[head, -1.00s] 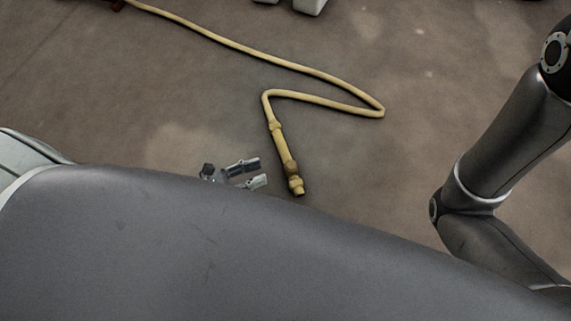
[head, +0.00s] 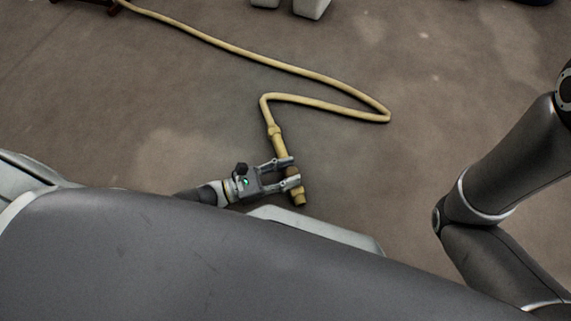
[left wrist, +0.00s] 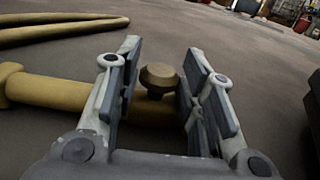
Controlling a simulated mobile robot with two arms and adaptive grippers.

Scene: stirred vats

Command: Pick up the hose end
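The hose end (head: 300,197) is a yellow-brown nozzle with a collar, lying on the floor at the end of the yellow hose (head: 330,104). My left gripper (head: 290,171) is at the nozzle in the head view, coming from the left, its fingers reaching across it. In the left wrist view the gripper (left wrist: 158,90) is open. A brown knob of the hose end (left wrist: 160,78) shows between the fingers, with gaps to both. The nozzle body runs behind the left finger; contact cannot be told. My right gripper is out of view; only its arm shows.
The hose bends sharply and runs back to the upper left, to a dark red-brown object (head: 112,5). Pale blocks (head: 311,8) stand at the top edge. The brown floor around the hose is mostly clear. Distant clutter (left wrist: 285,14) shows in the left wrist view.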

